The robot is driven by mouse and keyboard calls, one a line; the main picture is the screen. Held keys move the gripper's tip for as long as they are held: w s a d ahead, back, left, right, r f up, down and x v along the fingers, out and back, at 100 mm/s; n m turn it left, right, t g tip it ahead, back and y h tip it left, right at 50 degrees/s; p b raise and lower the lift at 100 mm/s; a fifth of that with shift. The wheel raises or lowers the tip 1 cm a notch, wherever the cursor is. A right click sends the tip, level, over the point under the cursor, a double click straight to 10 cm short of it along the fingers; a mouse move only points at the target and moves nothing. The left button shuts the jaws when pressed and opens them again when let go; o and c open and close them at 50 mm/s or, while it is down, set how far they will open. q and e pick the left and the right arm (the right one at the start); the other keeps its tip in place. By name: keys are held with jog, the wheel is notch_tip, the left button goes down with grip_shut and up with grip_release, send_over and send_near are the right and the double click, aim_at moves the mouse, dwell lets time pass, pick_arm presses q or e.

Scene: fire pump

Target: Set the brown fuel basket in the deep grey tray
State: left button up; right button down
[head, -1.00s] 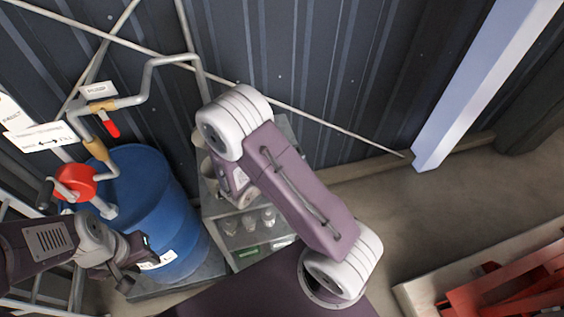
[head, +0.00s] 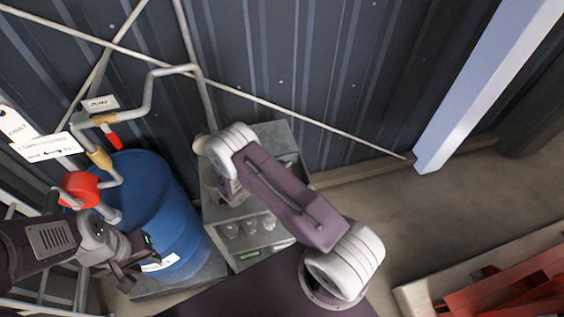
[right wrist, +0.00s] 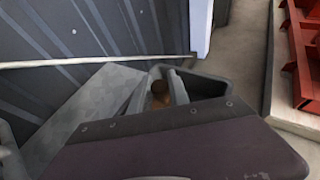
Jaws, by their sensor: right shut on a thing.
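The brown fuel basket (right wrist: 160,92) shows as a small brown piece between the two grey fingers of my right gripper (right wrist: 161,88) in the right wrist view. That gripper is shut on it. A deep grey tray (right wrist: 226,90) with a dark inside lies right behind and beside the fingers. I cannot tell whether the basket is above the tray or inside it. In the head view my right arm hides the basket and most of the tray. My left gripper (head: 125,268) hangs in front of the blue drum, and its jaws are too unclear to read.
The grey bench (head: 275,135) stands against the dark ribbed wall, with several glass jars (head: 250,226) on its lower shelf. A blue drum (head: 165,205) with a red-handled pump (head: 80,188) and pipes stands left. A pale post (head: 480,95) and red frame (head: 510,290) are right.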

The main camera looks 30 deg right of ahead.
jog(key=shift+s+a+f, duration=0.1)
jog(key=shift+s+a, duration=0.05)
jog(key=c, duration=1.2)
grip_release()
jog(key=shift+c, duration=0.2)
